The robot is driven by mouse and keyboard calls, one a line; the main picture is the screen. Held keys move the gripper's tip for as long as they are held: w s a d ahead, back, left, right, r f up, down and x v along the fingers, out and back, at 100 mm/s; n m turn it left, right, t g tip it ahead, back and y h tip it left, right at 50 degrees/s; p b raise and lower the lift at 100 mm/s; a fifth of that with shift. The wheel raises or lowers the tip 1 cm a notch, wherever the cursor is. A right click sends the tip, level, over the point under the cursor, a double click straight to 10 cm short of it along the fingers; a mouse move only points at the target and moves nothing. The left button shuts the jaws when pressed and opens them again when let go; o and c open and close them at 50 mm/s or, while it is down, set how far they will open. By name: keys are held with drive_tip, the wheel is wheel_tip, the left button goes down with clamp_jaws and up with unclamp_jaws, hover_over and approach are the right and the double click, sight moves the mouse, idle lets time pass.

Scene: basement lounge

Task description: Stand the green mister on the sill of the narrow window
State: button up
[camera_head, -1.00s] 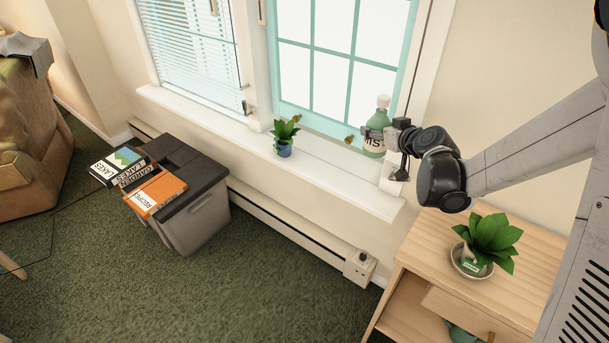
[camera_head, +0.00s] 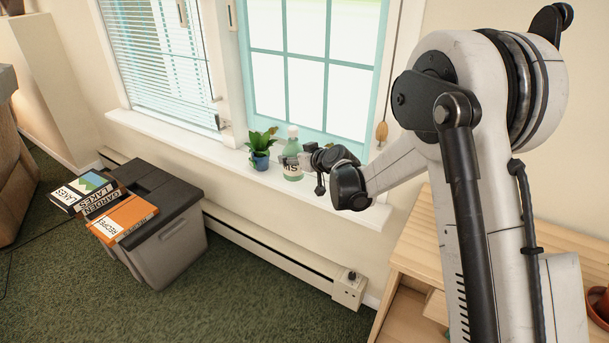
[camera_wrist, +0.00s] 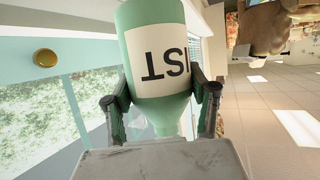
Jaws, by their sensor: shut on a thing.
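The green mister (camera_head: 292,171), a pale green bottle with a white lettered label, is upright at the white window sill (camera_head: 336,198), in front of the teal-framed window (camera_head: 303,85). I cannot tell whether its base touches the sill. My gripper (camera_head: 299,159) comes from the right and is shut on the mister. In the wrist view the mister (camera_wrist: 157,60) appears upside down, with my gripper's (camera_wrist: 163,95) fingers on both sides of it. Another window with blinds (camera_head: 158,60) is to the left, over the same sill.
A small plant in a blue pot (camera_head: 260,160) stands on the sill just left of the mister. Below left, a grey bin (camera_head: 170,247) carries books (camera_head: 122,219). A wooden cabinet (camera_head: 415,235) is at the right. The sill left of the plant looks clear.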

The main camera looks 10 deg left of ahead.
drive_tip(key=shift+w+d+f+b, duration=0.45)
drive_tip(key=shift+w+d+f, duration=0.6)
drive_tip(key=shift+f, duration=0.5)
drive_tip(key=shift+w+d+f+b, duration=0.5)
drive_tip(key=shift+w+d+f, duration=0.55)
drive_tip(key=shift+f, duration=0.5)
drive_tip(key=shift+w+d+f+b, duration=0.45)
drive_tip(key=shift+w+d+f, duration=0.55)
drive_tip(key=shift+f, duration=0.55)
drive_tip(key=shift+w+a+f, duration=0.1)
drive_tip(key=shift+f, duration=0.05)
drive_tip(key=o, duration=1.8)
drive_tip(key=shift+c, duration=0.2)
drive_tip(key=shift+d+r, duration=0.2)
drive_tip(key=shift+r, duration=0.1)
drive_tip(key=p+v, duration=0.2)
drive_tip(key=v, duration=0.9)
drive_tip(key=shift+s+d, duration=0.2)
drive_tip(key=shift+s, duration=0.15)
